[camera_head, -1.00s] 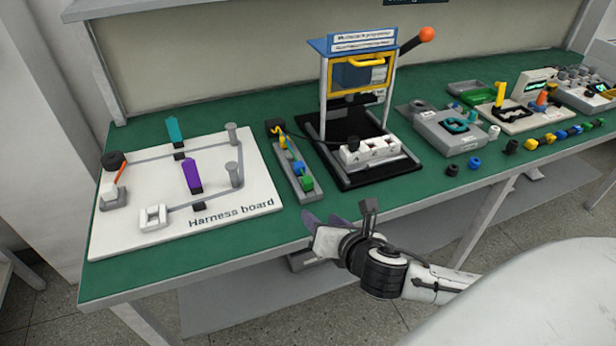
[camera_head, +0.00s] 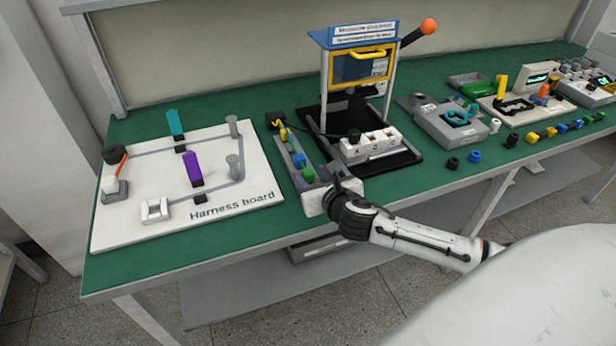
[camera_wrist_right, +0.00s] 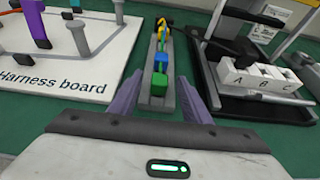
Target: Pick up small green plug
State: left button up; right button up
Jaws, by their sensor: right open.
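The small green plug (camera_wrist_right: 159,84) sits at the near end of a narrow grey rack (camera_wrist_right: 171,100), in front of a blue plug (camera_wrist_right: 160,61). In the head view the green plug (camera_head: 308,174) is just beyond my right gripper (camera_head: 322,188). In the right wrist view my right gripper (camera_wrist_right: 158,88) is open, with its purple-grey fingers on either side of the rack's near end and nothing held. How far the fingers are above the bench cannot be told. My left gripper is not in view.
The white harness board (camera_head: 130,220) with pegs and clips lies left of the rack. A black-based press fixture (camera_head: 385,168) with a white block marked A B C (camera_wrist_right: 262,80) stands close on the right. Several loose plugs lie farther right on the green bench.

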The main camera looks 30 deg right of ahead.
jog(key=shift+w+f, duration=0.1)
jog(key=shift+w, duration=0.2)
jog(key=shift+d, duration=0.1)
jog(key=shift+c, duration=0.2)
grip_shut()
